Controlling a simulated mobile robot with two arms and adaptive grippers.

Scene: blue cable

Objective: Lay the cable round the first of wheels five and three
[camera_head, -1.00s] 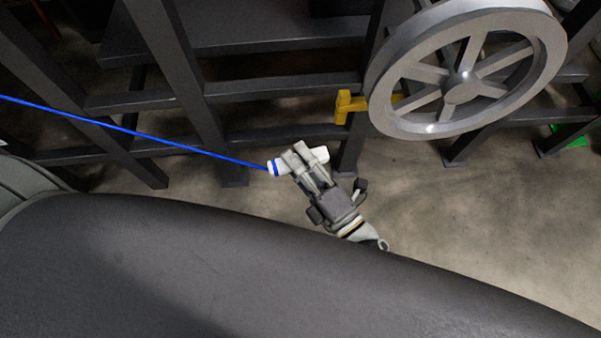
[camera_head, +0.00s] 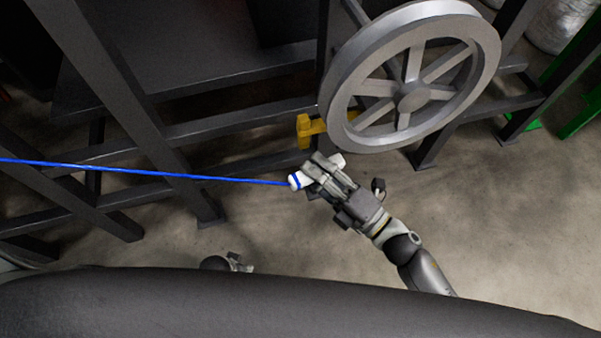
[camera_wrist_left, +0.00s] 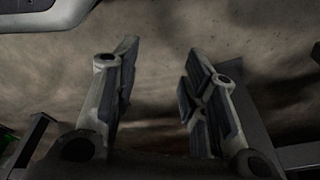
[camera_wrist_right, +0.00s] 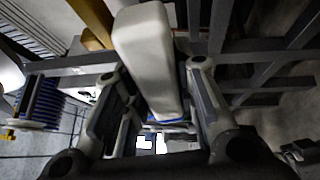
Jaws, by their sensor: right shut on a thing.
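The blue cable (camera_head: 150,172) runs nearly straight from the left edge of the head view to a white end piece (camera_head: 295,181). My right gripper (camera_head: 318,172) is shut on this white end piece, which also fills the middle of the right wrist view (camera_wrist_right: 148,55). A large grey spoked wheel (camera_head: 412,96) is on the dark frame just above and to the right of the gripper. The cable is not around this wheel. No number shows on it. My left gripper (camera_wrist_left: 158,95) is open and empty in the left wrist view.
A yellow bracket (camera_head: 308,130) sits at the wheel's left side, close above my right gripper. Dark frame beams (camera_head: 130,100) stand behind the cable. Bare concrete floor (camera_head: 500,220) lies to the right. A blue spool (camera_wrist_right: 40,103) shows in the right wrist view.

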